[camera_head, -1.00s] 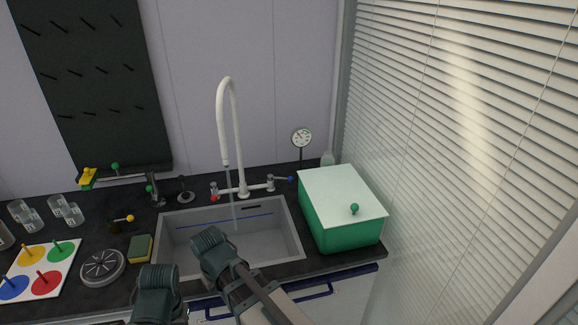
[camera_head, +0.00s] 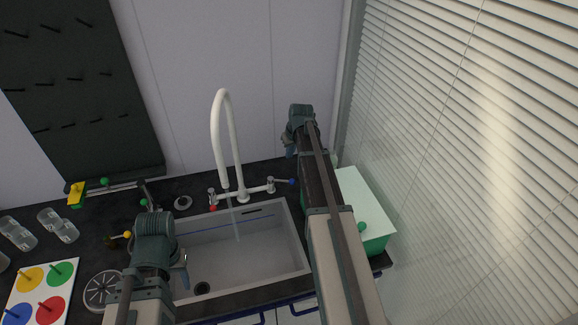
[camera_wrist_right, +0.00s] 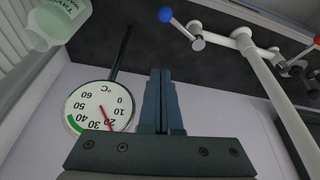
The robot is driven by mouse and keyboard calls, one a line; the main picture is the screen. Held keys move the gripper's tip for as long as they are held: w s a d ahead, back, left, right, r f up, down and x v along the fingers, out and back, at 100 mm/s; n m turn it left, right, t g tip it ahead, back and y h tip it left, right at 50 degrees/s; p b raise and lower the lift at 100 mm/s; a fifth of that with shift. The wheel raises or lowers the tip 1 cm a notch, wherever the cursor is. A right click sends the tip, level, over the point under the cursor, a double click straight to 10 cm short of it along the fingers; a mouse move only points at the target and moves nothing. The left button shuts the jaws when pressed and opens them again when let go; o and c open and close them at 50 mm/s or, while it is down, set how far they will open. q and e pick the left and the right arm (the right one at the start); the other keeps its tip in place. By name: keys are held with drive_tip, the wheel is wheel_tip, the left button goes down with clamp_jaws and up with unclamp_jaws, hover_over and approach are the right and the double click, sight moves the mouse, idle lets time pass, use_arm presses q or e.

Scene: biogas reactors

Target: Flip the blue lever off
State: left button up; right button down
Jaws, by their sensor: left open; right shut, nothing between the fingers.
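The blue lever is a blue ball (camera_head: 292,182) on a short arm at the right end of the white tap (camera_head: 243,196). In the right wrist view the blue ball (camera_wrist_right: 165,14) is at the top, beyond and apart from my fingertips. A red-tipped lever (camera_head: 212,208) is at the tap's left end. Thin water runs from the spout (camera_head: 223,180). My right gripper (camera_head: 290,150) is shut and empty, above and behind the blue lever; its fingers (camera_wrist_right: 160,72) are together in the wrist view. My left gripper (camera_head: 182,274) is open over the sink's left front.
A thermometer dial (camera_wrist_right: 98,107) and a clear bottle (camera_wrist_right: 60,20) are close to my right gripper. A green box with a pale lid (camera_head: 365,205) stands right of the sink (camera_head: 215,285), partly behind my right arm. A window blind borders the right.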

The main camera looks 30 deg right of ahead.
sight(282, 181)
use_arm(q)
drive_tip(key=shift+f, duration=0.1)
use_arm(e)
drive_tip(key=shift+f, duration=0.1)
use_arm(q)
wheel_tip(282, 181, down, 10)
drive_tip(key=b, duration=1)
use_arm(e)
drive_tip(key=x, duration=1)
drive_tip(key=shift+f, duration=0.2)
use_arm(q)
drive_tip(key=shift+s, duration=0.1)
use_arm(e)
drive_tip(key=s, duration=0.4)
drive_tip(key=shift+a, duration=0.2)
drive_tip(key=shift+f, duration=0.1)
